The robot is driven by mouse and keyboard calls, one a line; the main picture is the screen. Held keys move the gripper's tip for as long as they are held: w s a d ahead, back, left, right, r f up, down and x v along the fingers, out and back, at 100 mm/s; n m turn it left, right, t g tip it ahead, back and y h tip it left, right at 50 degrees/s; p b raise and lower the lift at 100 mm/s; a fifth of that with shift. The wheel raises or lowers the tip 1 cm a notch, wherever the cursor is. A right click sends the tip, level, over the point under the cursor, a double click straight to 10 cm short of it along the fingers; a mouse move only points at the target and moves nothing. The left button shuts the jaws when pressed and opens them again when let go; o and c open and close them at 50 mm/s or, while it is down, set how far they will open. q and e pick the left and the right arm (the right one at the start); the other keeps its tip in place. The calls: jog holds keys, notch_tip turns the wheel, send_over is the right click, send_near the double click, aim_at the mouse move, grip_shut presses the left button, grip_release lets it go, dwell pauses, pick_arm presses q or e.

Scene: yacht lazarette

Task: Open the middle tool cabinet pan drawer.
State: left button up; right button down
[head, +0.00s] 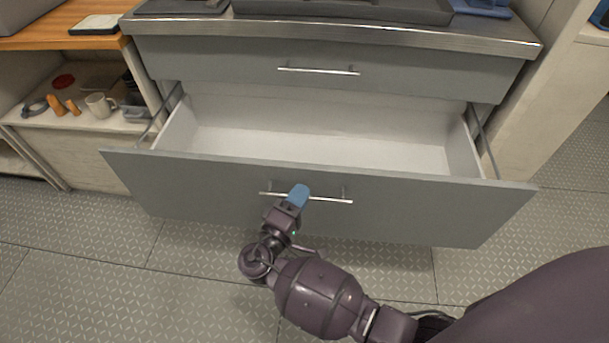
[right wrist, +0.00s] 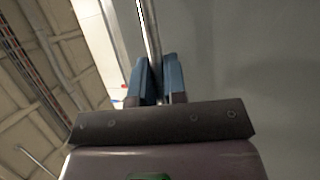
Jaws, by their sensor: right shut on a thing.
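The middle pan drawer (head: 200,187) of the grey tool cabinet stands pulled well out, and its white interior (head: 320,145) is empty. Its silver bar handle (head: 330,199) runs across the front panel. My right gripper (head: 298,195) is shut on this handle near its middle, with blue fingertips around the bar. In the right wrist view the two blue fingers (right wrist: 157,80) have the bar (right wrist: 150,35) between them. My left gripper is not in view.
The upper drawer (head: 220,62) with its own handle is closed under the metal worktop (head: 350,35). Open shelves at the left hold a mug (head: 100,105) and small orange items. The patterned floor (head: 130,290) in front is clear.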

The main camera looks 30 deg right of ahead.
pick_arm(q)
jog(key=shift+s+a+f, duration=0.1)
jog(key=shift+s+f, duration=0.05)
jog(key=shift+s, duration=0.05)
pick_arm(e)
jog(key=s+a, duration=0.2)
jog(key=s, duration=0.1)
jog(key=shift+s+a, duration=0.15)
jog(key=shift+s, duration=0.1)
jog(key=c, duration=1.2)
grip_release()
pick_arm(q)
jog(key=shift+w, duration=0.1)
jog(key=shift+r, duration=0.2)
pick_arm(e)
jog(key=shift+r, duration=0.1)
